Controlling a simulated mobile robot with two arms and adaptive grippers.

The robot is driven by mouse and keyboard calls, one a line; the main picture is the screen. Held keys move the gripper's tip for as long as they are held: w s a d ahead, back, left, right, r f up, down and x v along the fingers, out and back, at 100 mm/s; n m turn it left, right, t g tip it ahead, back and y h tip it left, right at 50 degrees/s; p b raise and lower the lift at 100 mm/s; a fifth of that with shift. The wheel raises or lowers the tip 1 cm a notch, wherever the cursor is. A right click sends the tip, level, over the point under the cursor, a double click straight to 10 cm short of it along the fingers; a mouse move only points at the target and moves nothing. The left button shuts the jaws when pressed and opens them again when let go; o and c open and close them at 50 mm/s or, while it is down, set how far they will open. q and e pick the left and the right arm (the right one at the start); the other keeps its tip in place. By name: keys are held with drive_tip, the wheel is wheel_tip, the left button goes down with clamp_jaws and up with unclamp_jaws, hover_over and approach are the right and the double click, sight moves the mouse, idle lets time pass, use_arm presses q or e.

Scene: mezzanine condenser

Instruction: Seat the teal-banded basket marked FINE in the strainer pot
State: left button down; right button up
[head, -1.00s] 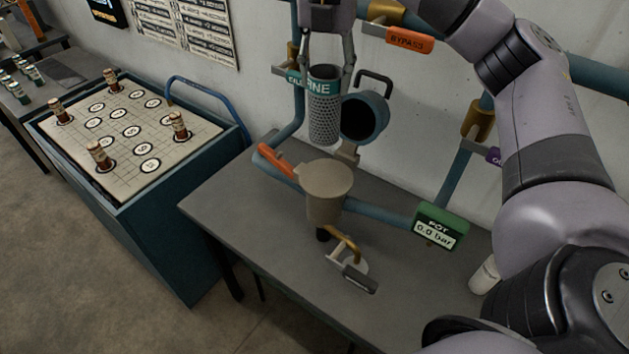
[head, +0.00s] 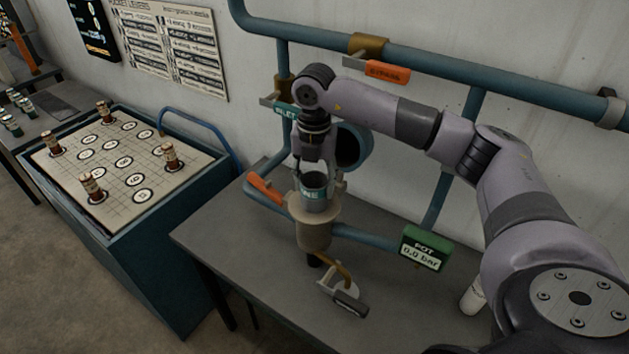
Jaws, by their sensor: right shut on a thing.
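The strainer pot (head: 313,236) is a tan cup with a wide rim, fixed in the teal pipework above the grey bench. The basket (head: 314,194) is upright at the pot's mouth. Its teal band with partly visible lettering shows just above the rim, and its mesh body is hidden, apparently inside the pot. My right gripper (head: 319,179) points down from above and is shut on the basket's top. I cannot tell whether the basket touches the pot's bottom. A round, dark-faced teal piece (head: 352,146), perhaps the pot's lid, stands behind. My left gripper is not in view.
Orange handles (head: 265,188) and (head: 388,71) sit on the pipes. A green gauge (head: 424,247) reads 0.0 bar right of the pot. A drain tap (head: 345,300) is below. A blue cart (head: 150,245) stands left. The bench's front left is clear.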

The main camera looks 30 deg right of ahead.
drive_tip(key=shift+f, duration=0.5)
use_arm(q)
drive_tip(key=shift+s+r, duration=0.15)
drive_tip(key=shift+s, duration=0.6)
use_arm(e)
drive_tip(key=shift+f, duration=0.1)
drive_tip(key=shift+f, duration=0.1)
drive_tip(key=shift+f+b, duration=0.45)
drive_tip(key=shift+f, duration=0.1)
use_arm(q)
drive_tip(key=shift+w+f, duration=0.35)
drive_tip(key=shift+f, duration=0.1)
use_arm(e)
drive_tip(key=o, duration=1.6)
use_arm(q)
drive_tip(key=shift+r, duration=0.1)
use_arm(e)
drive_tip(key=shift+r, duration=0.15)
